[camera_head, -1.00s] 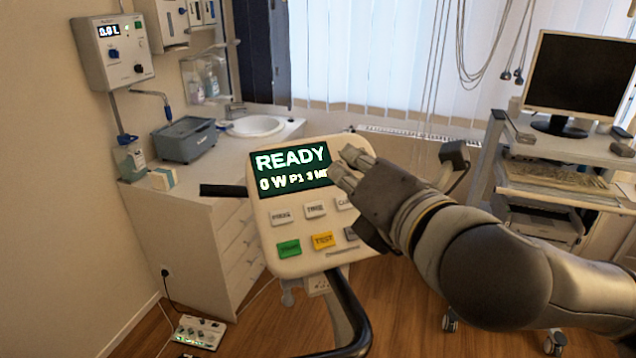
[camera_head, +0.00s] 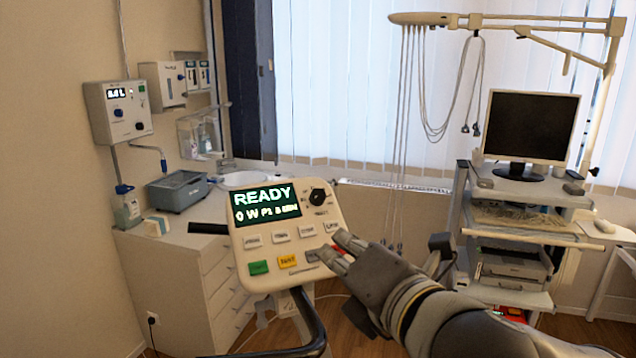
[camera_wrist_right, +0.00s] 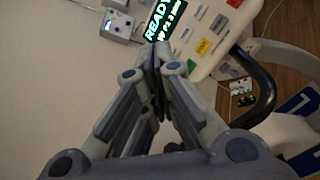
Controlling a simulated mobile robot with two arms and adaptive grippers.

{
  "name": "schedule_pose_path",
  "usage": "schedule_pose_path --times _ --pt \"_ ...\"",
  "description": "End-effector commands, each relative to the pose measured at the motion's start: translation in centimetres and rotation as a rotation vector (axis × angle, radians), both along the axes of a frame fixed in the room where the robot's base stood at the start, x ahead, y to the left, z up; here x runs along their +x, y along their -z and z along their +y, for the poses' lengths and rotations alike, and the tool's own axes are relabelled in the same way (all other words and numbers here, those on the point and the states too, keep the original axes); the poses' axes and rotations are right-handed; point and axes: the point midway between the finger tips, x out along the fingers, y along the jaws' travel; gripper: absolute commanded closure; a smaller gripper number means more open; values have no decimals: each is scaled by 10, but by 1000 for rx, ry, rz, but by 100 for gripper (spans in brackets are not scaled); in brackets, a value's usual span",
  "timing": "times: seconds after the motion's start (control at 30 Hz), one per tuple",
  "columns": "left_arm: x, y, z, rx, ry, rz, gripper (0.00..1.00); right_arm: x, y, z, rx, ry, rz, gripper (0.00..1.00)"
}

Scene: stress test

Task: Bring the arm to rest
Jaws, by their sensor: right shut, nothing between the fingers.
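My right gripper (camera_head: 342,248) is shut and empty. In the head view its fingertips show in front of the lower right part of a cream control panel (camera_head: 240,272), hiding part of that edge; I cannot tell whether they touch it. The panel's screen (camera_head: 266,207) reads READY, and a black knob (camera_head: 318,197) sits at its upper right. A green button (camera_head: 258,268) and a yellow button (camera_head: 288,261) are near its lower edge. In the right wrist view the closed fingers (camera_wrist_right: 155,62) point toward the panel (camera_wrist_right: 222,38). My left gripper is not in view.
A black curved handle (camera_head: 314,325) stands below the panel. A cart (camera_head: 478,240) with a monitor (camera_head: 530,127) stands at the right. A counter (camera_head: 175,240) with a sink and a grey box (camera_head: 178,190) is at the left. Cables hang before the window.

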Motion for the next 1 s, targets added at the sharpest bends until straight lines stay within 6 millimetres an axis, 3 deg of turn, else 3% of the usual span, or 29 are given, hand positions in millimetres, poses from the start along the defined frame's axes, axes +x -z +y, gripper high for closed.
schedule_pose_path --times 0.27,0.47,0.77,1.0 --pt "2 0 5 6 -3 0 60 2 37 -2 185 36 158 100" --pt "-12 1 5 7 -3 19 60 1 85 -10 414 115 354 100" --pt "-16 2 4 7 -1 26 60 -15 188 -42 842 390 713 100" --pt "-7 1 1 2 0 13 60 -52 281 -80 1145 725 946 100"
